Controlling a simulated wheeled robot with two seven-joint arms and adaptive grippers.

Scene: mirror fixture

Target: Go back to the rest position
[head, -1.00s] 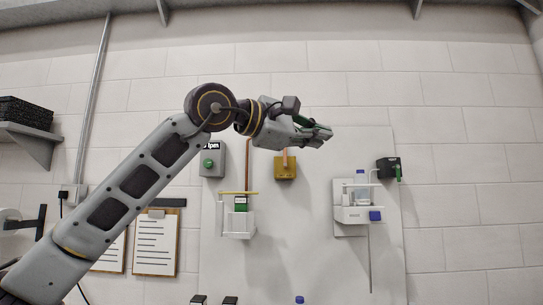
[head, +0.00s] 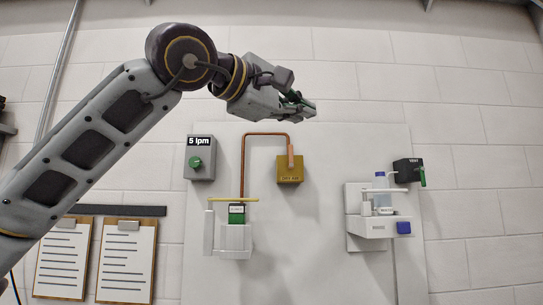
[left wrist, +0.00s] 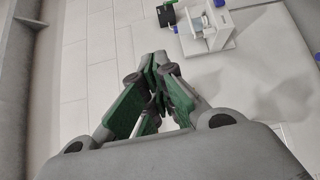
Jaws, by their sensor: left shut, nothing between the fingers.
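My left arm comes in from the left in the head view, and its gripper (head: 300,104) is raised in front of the upper part of the white wall panel (head: 330,230). It points right, above the yellow box and the copper pipe, and nothing is held in it. In the left wrist view the green-padded fingers (left wrist: 157,85) meet at their tips, shut and empty. My right gripper is in neither view.
The panel bears a grey "5 lpm" box (head: 200,168) with a green knob, a yellow box (head: 290,172) with a copper pipe (head: 244,165), a white holder (head: 235,240), a white bottle unit (head: 365,222) and a black box (head: 407,171). Clipboards (head: 125,262) hang left.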

